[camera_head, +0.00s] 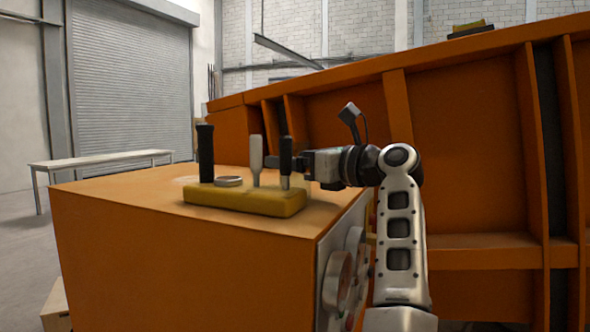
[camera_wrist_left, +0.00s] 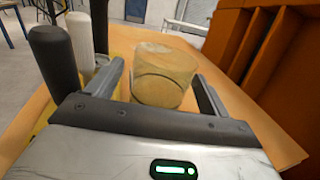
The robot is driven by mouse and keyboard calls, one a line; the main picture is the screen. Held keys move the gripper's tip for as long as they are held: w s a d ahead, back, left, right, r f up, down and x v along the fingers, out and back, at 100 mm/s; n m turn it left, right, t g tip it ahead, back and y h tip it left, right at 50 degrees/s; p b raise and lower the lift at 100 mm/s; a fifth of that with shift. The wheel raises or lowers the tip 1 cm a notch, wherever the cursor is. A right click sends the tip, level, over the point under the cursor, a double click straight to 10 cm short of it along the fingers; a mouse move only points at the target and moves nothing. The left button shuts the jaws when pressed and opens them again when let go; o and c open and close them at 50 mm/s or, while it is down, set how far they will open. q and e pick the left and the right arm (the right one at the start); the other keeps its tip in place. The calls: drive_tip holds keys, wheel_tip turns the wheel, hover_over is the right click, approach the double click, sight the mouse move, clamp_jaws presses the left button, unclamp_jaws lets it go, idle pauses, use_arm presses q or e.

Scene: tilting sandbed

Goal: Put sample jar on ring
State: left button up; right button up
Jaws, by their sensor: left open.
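The sample jar (camera_wrist_left: 163,75), a squat sand-coloured translucent cylinder, stands upright between the two fingers of my left gripper (camera_wrist_left: 163,92). The fingers are open, with gaps at both sides of the jar. In the head view my left gripper (camera_head: 308,164) is at the right end of a yellow base (camera_head: 245,201), behind a dark upright handle. The jar is hard to make out there. A flat pale ring (camera_head: 229,181) lies on the left part of the base, with nothing on it. My right gripper is not in view.
A black handle (camera_head: 205,152), a white handle (camera_head: 257,158) and a second dark handle (camera_head: 286,160) stand on the base. The orange cabinet (camera_head: 180,255) has dials on its right face. The tilted orange bed (camera_head: 465,140) rises behind. The cabinet top's left is mostly clear.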

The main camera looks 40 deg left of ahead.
use_arm(q)
drive_tip(key=c, duration=1.1)
drive_tip(key=shift+o, duration=0.2)
